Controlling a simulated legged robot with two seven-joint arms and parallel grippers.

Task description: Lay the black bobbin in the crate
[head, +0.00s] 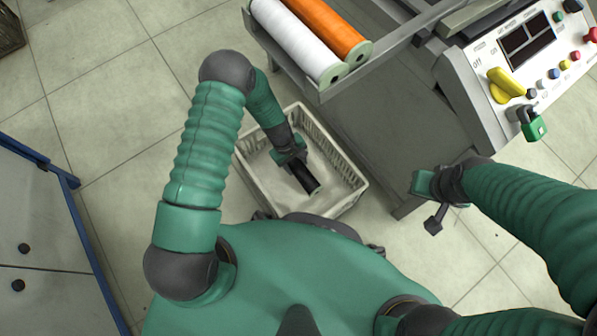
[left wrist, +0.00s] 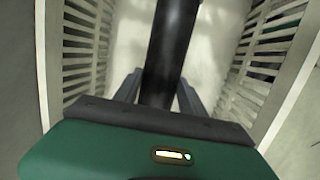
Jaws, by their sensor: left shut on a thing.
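The black bobbin (head: 303,177) is in my left gripper (head: 292,160), over the inside of the crate. In the left wrist view the black bobbin (left wrist: 172,45) runs between the two fingers of my left gripper (left wrist: 158,95), which is shut on it. The crate (head: 355,184) is pale, with slatted walls, and stands on the floor below the machine. Its slatted wall also shows in the left wrist view (left wrist: 268,45). I cannot tell whether the bobbin touches the crate's bottom.
A white bobbin (head: 297,40) and an orange bobbin (head: 325,25) lie on a rack above the crate's far side. The machine's control panel (head: 530,65) has a yellow switch and a green padlock (head: 533,125). Tiled floor is clear between.

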